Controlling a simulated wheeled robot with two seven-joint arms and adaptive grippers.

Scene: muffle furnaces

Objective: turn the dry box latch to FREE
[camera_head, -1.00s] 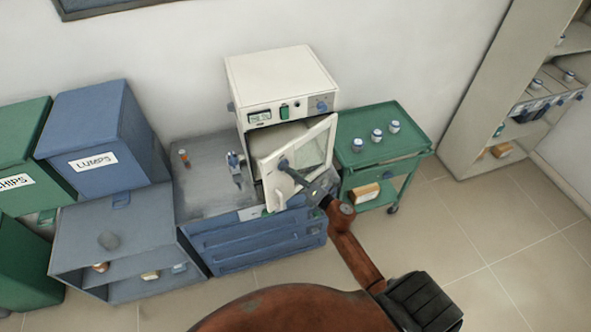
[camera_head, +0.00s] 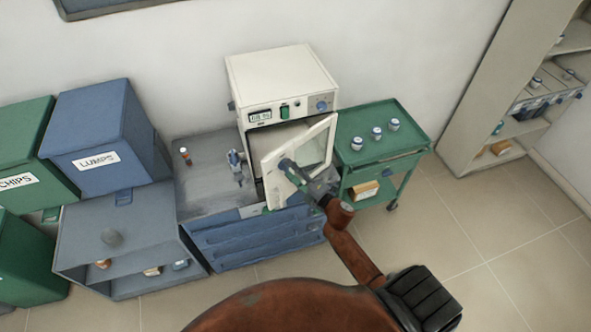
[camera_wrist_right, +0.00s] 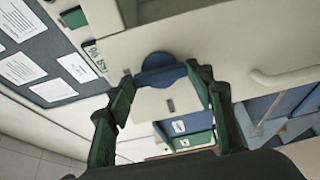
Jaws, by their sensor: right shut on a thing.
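The dry box (camera_head: 285,75) is a white cabinet on the grey bench, with a small display, a green switch and a blue knob on its front. Its white door (camera_head: 318,150) with a glass pane stands open toward me. My right gripper (camera_head: 289,168) is at the free-edge side of the door's outer face, shut on the blue latch (camera_wrist_right: 160,70). In the right wrist view the round blue latch sits between the fingertips, and the right gripper (camera_wrist_right: 161,82) has one finger either side. The latch marking cannot be read. My left gripper is not in view.
A green trolley (camera_head: 410,150) with several small jars stands right of the box. A blue-grey tool (camera_head: 235,165) and a small red-topped item (camera_head: 185,156) are on the bench (camera_head: 205,190). LUMPS (camera_head: 92,125) and CHIPS bins are at left. Floor at right is clear.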

